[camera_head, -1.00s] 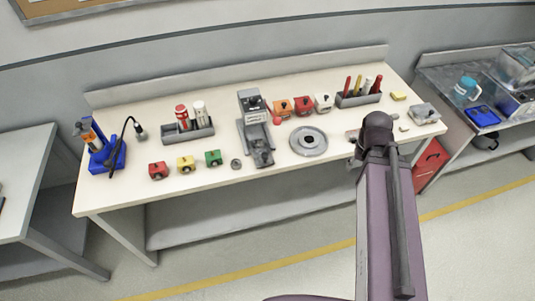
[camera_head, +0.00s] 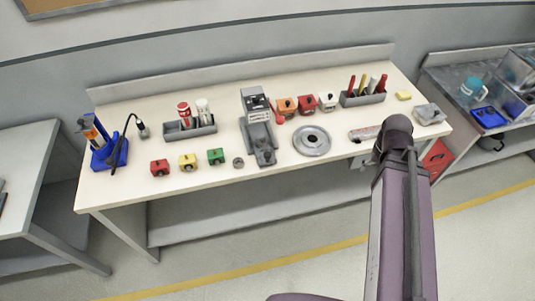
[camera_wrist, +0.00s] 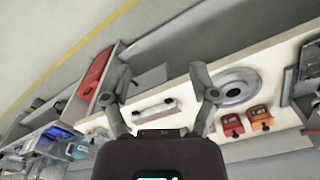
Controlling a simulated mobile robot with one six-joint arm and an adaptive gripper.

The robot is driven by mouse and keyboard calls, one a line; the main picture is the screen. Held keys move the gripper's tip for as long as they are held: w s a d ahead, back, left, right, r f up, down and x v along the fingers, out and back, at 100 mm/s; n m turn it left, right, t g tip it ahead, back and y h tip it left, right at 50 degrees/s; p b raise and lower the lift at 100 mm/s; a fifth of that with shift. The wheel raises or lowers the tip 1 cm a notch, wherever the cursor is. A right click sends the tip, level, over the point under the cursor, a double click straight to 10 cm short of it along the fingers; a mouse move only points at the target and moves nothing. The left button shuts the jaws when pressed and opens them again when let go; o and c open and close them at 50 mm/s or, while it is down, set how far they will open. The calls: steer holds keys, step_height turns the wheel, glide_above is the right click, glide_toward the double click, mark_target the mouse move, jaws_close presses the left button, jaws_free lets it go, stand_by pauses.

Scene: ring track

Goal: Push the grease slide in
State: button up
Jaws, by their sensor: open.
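A flat, light-grey bar with a small orange-red mark (camera_head: 364,134) lies near the table's front edge, right of the round grey dish. It may be the grease slide; I cannot read a label. In the wrist view the bar (camera_wrist: 156,110) shows between the fingers, beyond them and apart from them. My gripper (camera_wrist: 155,84) is open and empty, its two fingers spread. In the head view my arm hides the gripper. A grey drawer-like box (camera_head: 362,161) shows under the tabletop, partly hidden by my arm.
On the white table (camera_head: 230,180) stand a round grey dish (camera_head: 311,141), a grey machine (camera_head: 258,128) with a red knob, several coloured blocks, and two racks. A red cabinet (camera_head: 437,158) stands at the right end. The floor in front is clear.

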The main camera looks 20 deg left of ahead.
steer(key=w+a+n, duration=0.3)
steer(key=a+n, duration=0.1)
steer(key=a, duration=0.5)
steer(key=w+a+n, duration=0.3)
steer(key=a+n, duration=0.1)
steer(key=a, duration=0.5)
steer(key=r+n+p, duration=0.1)
steer(key=n, duration=0.6)
glide_above(268, 153)
steer(key=shift+s+a+r, duration=0.1)
steer(key=shift+s+r, duration=0.05)
steer(key=shift+r, duration=0.05)
steer(key=shift+f, duration=0.1)
step_height(268, 153, down, 14)
steer(key=b, duration=1.3)
steer(key=shift+r, duration=0.2)
